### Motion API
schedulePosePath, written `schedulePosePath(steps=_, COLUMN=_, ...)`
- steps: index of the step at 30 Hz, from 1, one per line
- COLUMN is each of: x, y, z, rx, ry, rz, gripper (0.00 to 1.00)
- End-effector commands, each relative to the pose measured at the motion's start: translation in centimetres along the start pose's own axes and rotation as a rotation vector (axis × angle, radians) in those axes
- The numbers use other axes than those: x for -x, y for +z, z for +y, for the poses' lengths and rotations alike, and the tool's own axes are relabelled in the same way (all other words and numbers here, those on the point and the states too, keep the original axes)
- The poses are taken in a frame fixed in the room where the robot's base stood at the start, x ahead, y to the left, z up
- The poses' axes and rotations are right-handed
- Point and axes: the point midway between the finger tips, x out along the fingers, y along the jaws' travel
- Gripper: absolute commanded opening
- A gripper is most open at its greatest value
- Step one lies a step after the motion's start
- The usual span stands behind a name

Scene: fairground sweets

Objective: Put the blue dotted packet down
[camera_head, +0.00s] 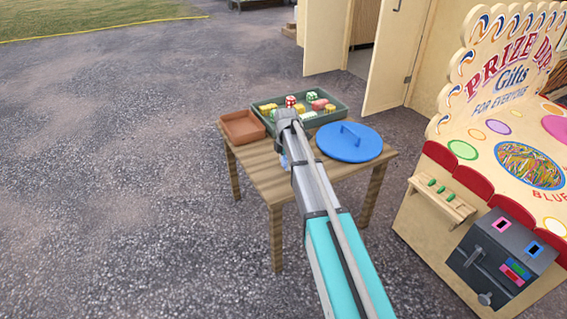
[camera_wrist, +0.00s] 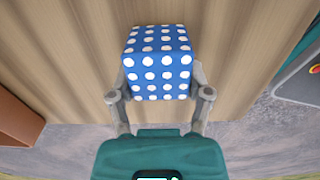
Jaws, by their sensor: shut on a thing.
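The blue packet with white dots (camera_wrist: 157,62) is between the two fingers of my gripper (camera_wrist: 158,88) in the wrist view. My gripper is shut on it, one finger at each side. The wooden table top (camera_wrist: 75,60) shows behind and around the packet; I cannot tell whether the packet touches it. In the head view my arm reaches over the wooden table (camera_head: 262,178), and my arm hides most of the gripper and the packet.
A green tray (camera_head: 262,104) with several small coloured packets stands at the table's back. A brown tray (camera_head: 240,127) is at the left corner. A blue round lid (camera_head: 345,151) with a handle lies at the right. A prize stall (camera_head: 490,150) stands right of the table. Bare table shows near the front.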

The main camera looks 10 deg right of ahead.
Motion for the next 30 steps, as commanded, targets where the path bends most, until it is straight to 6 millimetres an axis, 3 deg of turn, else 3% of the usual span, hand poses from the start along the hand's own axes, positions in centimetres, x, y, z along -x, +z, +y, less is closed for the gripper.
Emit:
schedulePosePath(steps=2, x=-0.3, y=0.0, z=0.0, rx=0.000, ry=0.000, rz=0.000, gripper=0.18)
schedulePosePath(steps=3, x=-0.2, y=0.0, z=0.0, rx=0.000, ry=0.000, rz=0.000, gripper=0.72)
schedulePosePath(steps=8, x=-0.2, y=0.0, z=0.0, rx=0.000, ry=0.000, rz=0.000, gripper=0.99)
schedulePosePath(steps=30, x=0.9, y=-0.1, z=0.0, rx=0.001, ry=0.000, rz=0.000, gripper=0.99)
